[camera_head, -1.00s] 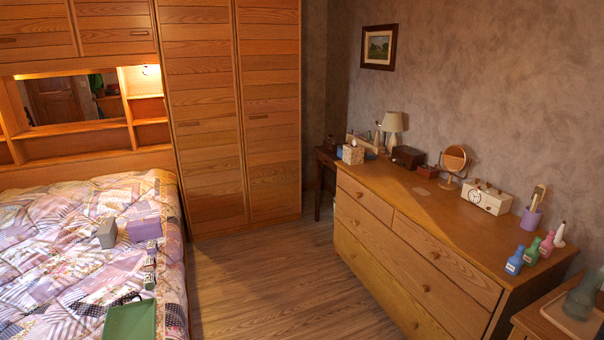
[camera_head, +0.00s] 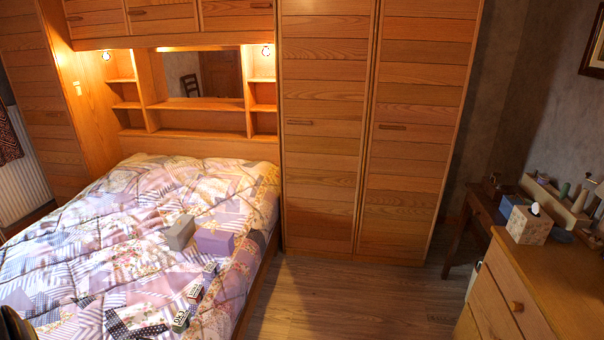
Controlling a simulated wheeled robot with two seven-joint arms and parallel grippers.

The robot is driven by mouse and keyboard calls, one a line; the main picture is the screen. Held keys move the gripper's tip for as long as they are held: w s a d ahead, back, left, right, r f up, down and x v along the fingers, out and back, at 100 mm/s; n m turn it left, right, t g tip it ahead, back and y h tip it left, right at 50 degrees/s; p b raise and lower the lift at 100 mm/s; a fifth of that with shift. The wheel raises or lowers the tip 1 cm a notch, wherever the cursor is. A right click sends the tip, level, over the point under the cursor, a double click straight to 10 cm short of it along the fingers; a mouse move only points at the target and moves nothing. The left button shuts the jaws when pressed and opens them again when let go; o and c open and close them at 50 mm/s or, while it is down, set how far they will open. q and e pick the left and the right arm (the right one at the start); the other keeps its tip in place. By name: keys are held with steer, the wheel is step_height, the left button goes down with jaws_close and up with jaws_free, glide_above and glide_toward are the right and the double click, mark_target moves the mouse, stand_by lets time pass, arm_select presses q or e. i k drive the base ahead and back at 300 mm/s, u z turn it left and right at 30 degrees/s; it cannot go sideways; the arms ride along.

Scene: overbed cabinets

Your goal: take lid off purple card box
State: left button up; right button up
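A purple box (camera_head: 214,242) sits on the patchwork quilt near the right side of the bed. Its top looks covered, but the lid seam is too small to make out. A grey box (camera_head: 180,232) stands just left of it, very close. Neither of my grippers shows clearly. A dark shape at the lower left edge may be part of my own body.
The bed (camera_head: 110,235) fills the left. Several small boxes (camera_head: 181,320) lie on the quilt nearer to me. A tall wardrobe (camera_head: 330,150) stands behind. Wooden floor (camera_head: 330,300) is clear between the bed and the dresser (camera_head: 565,275) at right.

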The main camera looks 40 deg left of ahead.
mark_target(210, 235)
steer(key=u, duration=0.2)
steer(key=i, duration=2.05)
steer(key=u, duration=1.1)
steer(key=i, duration=1.75)
steer(key=u, duration=1.6)
steer(key=i, duration=1)
steer(key=u, duration=0.5)
